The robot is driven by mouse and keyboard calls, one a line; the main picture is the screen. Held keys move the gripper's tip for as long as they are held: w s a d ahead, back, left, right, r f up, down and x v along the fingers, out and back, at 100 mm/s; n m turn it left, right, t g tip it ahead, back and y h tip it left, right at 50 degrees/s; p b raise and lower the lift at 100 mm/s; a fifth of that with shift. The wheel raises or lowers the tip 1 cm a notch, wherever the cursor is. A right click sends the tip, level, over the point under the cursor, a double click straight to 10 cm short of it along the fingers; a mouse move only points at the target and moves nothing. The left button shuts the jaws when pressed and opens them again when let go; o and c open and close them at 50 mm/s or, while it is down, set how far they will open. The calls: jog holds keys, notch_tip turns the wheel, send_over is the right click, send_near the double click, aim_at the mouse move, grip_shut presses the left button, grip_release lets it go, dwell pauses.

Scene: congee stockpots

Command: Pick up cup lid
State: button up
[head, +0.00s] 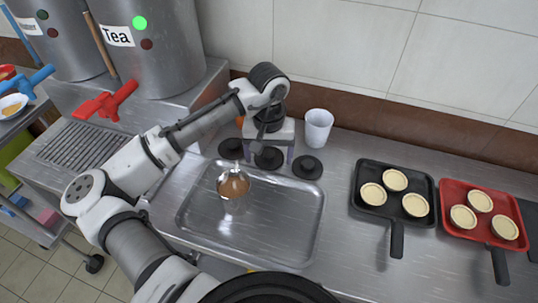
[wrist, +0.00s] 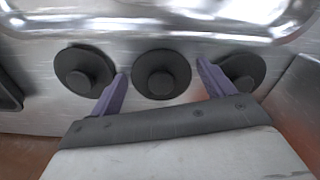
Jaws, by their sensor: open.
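Three round black cup lids with raised knobs lie in a row on the steel counter: a left lid (head: 232,148), a middle lid (head: 268,158) and a right lid (head: 308,167). The middle lid also shows in the wrist view (wrist: 161,74), between my purple fingertips. My gripper (head: 271,151) points down over the middle lid, open and empty. In the wrist view the gripper (wrist: 163,82) has one finger on each side of that lid, and its right finger overlaps a neighbouring lid (wrist: 240,68). I cannot tell how high the fingertips are.
A steel tray (head: 275,252) lies in front of the lids, with a cup of brown drink (head: 234,187) in it. A white cup (head: 318,127) stands behind the right lid. Black (head: 392,197) and red (head: 484,213) pans hold pastry shells. Tea urn (head: 155,45) stands left.

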jog(key=c, duration=0.7)
jog(key=shift+r, duration=0.2)
